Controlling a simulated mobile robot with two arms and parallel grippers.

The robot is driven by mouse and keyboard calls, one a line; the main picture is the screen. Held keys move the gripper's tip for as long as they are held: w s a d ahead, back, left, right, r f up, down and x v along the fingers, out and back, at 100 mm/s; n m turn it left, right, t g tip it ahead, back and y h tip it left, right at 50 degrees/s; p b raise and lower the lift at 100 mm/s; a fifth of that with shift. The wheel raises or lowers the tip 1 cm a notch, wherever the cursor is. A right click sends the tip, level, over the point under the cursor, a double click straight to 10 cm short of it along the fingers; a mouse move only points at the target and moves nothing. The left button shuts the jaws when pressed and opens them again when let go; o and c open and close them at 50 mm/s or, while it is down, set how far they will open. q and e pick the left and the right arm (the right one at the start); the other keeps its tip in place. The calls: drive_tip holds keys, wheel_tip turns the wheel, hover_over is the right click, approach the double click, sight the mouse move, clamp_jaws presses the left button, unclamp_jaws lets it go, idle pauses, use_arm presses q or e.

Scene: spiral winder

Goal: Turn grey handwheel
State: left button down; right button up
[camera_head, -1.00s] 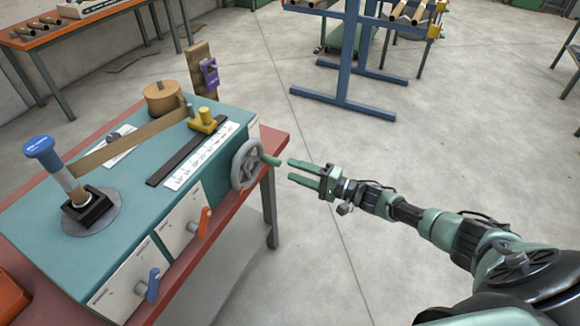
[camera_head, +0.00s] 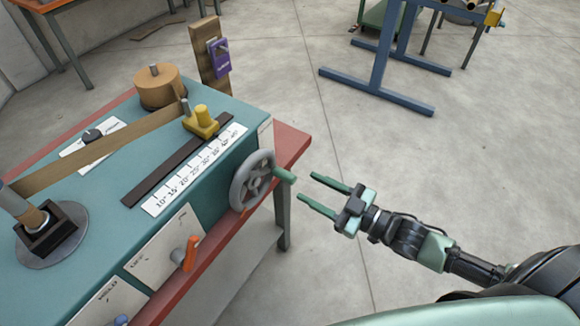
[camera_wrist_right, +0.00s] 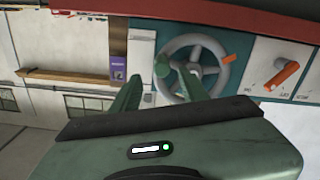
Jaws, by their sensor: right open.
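In the right wrist view the handwheel (camera_wrist_right: 222,66) shows upside down, beyond my open fingers (camera_wrist_right: 158,92). The fingers partly cover the wheel there. My left gripper is in none of the current views.
The red table edge (camera_head: 290,146) runs under the winder. A blue stand (camera_head: 382,65) is at the back. The floor right of the winder is clear.

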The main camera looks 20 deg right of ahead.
sight(295, 180)
drive_tip(key=shift+w+a+r, duration=0.2)
drive_tip(key=shift+w+a, duration=0.1)
drive_tip(key=shift+a, duration=0.05)
drive_tip(key=p+x, duration=0.1)
drive_tip(key=x, duration=0.5)
drive_tip(key=shift+w+a+f, duration=0.1)
drive_tip(key=shift+w+a, duration=0.1)
drive_tip(key=shift+a, duration=0.1)
clamp_jaws()
idle(0.8)
